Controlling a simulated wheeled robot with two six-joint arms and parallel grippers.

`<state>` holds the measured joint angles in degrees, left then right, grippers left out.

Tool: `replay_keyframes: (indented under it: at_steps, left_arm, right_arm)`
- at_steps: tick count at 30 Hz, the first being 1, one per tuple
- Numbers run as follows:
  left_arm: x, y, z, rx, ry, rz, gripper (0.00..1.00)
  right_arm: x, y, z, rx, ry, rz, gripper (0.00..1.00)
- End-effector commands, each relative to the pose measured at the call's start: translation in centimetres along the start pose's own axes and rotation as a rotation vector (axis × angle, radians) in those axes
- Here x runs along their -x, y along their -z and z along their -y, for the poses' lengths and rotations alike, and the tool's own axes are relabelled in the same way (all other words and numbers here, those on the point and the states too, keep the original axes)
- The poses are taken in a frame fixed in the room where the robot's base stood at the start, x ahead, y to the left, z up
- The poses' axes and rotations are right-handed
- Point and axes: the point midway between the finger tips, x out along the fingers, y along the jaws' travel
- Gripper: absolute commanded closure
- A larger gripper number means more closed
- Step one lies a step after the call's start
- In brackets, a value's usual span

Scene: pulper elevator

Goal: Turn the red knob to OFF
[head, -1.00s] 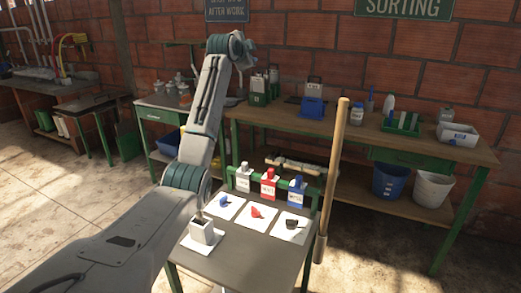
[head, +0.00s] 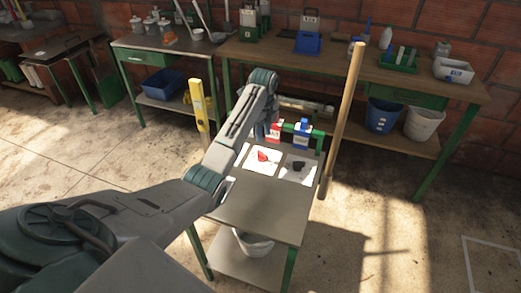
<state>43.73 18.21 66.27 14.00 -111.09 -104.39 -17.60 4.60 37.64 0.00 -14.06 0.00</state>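The red knob (head: 263,157) lies on a white sheet on the small grey-topped table (head: 262,209). A dark knob-like piece (head: 298,166) lies on the sheet to its right. Behind them stand a red box (head: 273,133) and a blue box (head: 302,131) with white labels. My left arm comes in from the left and bends over the table's left side. My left gripper (head: 262,132) points down near the red box, behind the red knob in the picture. Its fingers are too small and dark to tell open from shut. My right gripper is not in view.
A long wooden handle (head: 342,120) stands upright at the table's right edge. A green-framed workbench (head: 400,82) runs along the wall behind, with bins beneath it. A yellow post-like object (head: 200,104) stands left of my arm. The front of the small table is clear.

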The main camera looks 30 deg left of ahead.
Motion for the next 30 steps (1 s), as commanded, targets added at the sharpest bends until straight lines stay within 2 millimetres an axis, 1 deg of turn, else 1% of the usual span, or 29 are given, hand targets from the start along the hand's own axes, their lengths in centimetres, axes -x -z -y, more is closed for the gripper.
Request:
replay_keyframes:
  at_steps: [9,15,18,21,28,29,30]
  left_arm:
    - [-5.8,0.0,0.0,0.002,-0.002,-0.001,0.69]
    - [-8.6,0.0,0.0,0.003,0.001,0.001,0.69]
    - [-9.4,0.0,0.0,0.003,0.001,0.001,0.69]
    - [-9.8,-0.1,0.1,0.003,0.003,0.002,0.69]
    - [-9.8,-0.1,0.1,0.003,0.003,0.002,0.69]
    - [-9.8,0.0,0.1,0.003,0.003,0.001,0.73]
    - [-9.8,0.0,0.1,0.003,0.003,0.001,0.81]
  right_arm:
    - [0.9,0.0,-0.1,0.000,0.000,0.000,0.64]
    - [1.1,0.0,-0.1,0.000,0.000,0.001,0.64]
    - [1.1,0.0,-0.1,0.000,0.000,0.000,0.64]
    - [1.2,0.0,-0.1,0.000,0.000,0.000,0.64]
    - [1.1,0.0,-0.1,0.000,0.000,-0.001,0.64]
    - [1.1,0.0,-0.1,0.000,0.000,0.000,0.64]
    - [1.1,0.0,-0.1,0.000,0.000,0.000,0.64]
